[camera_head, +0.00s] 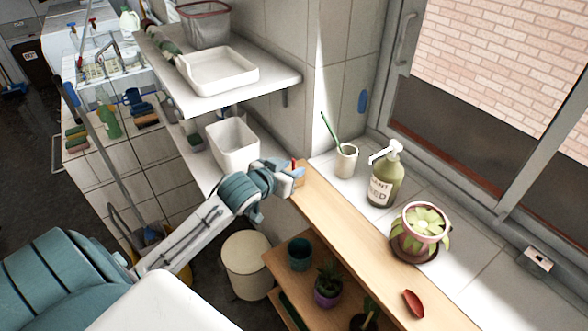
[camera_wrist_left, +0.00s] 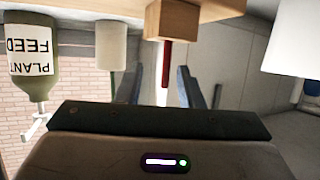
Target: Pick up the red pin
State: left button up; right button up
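The red pin (camera_wrist_left: 166,62) shows in the left wrist view, which is upside down, standing out from a small wooden block (camera_wrist_left: 172,20). In the head view only a bit of the red pin (camera_head: 293,164) shows by the fingers, at the far end of the wooden shelf. My left gripper (camera_wrist_left: 160,88) is open, with its two dark fingers on either side of the line to the pin. The pin appears between or just beyond the fingertips; I cannot tell which. In the head view my left gripper (camera_head: 294,172) is at the block. My right gripper is not in view.
A plant feed bottle (camera_head: 384,180) and a white cup (camera_head: 346,161) with a green stick stand on the tiled sill beside the shelf. A white bin (camera_head: 233,145) is left of the gripper.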

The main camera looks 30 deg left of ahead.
aim_at(293, 166)
pick_arm(q)
jog(key=p+x, duration=0.1)
jog(key=x, duration=0.1)
jog(key=p+x, duration=0.1)
jog(key=x, duration=0.1)
jog(key=shift+w+a+r+p, duration=0.1)
jog(key=shift+a+p, duration=0.25)
jog(key=shift+w+f, duration=0.3)
jog(key=shift+w, duration=0.1)
jog(key=shift+s, duration=0.1)
jog(key=c, duration=0.7)
grip_shut()
